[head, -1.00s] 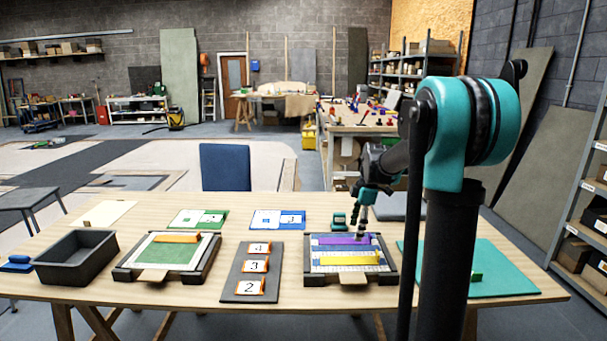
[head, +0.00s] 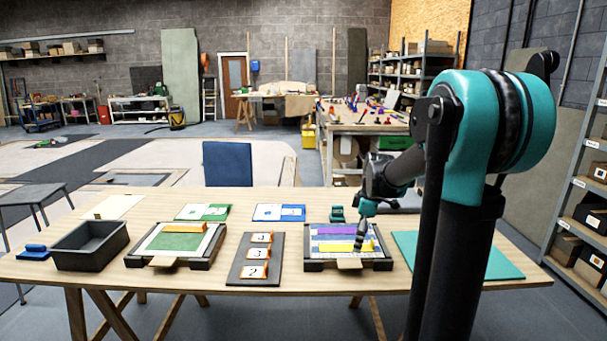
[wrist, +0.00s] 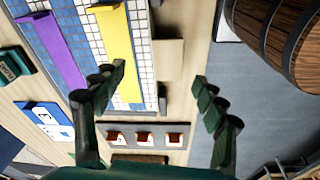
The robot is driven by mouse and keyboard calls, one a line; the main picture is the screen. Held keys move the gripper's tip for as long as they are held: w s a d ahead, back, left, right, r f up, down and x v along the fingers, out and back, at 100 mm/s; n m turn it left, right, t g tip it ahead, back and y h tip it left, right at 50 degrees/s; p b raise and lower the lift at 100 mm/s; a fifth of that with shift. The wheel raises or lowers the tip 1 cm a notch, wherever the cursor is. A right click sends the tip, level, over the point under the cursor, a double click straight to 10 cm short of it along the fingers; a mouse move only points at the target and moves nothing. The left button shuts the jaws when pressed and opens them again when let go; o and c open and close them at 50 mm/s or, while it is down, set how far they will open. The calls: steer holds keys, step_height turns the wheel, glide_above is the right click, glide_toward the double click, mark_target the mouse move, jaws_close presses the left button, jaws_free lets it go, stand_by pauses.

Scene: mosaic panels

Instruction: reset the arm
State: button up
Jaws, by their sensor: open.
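My gripper (head: 358,240) hangs in the head view over the near right part of the right mosaic panel (head: 383,262), seen against the yellow strip (head: 340,247). In the wrist view my gripper (wrist: 161,78) has its two green fingers spread wide with nothing between them. In the head view the purple strip (head: 333,231) lies behind the yellow one. My arm hides part of the table's right side.
The left panel (head: 215,240) bears a green field and an orange strip. A black bin (head: 90,245) stands at far left; a dark board (head: 245,275) holds numbered orange pieces. A teal mat (head: 500,265) lies right. A wooden barrel (wrist: 285,40) shows in the wrist view.

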steer(key=s+f+m+t, duration=0.1)
steer(key=s+f+m, duration=0.2)
steer(key=s, duration=0.4)
steer(key=s+d+f+m+t+h, duration=0.1)
steer(key=s+f+m, duration=0.3)
steer(key=s+m, duration=0.2)
steer(key=s+f+m+t, duration=0.1)
steer(key=s+f+m, duration=0.2)
steer(key=s, duration=0.6)
steer(key=shift+d+f+m+h, duration=0.15)
steer(key=shift+d+m+h, duration=0.15)
steer(key=shift+m, duration=0.8)
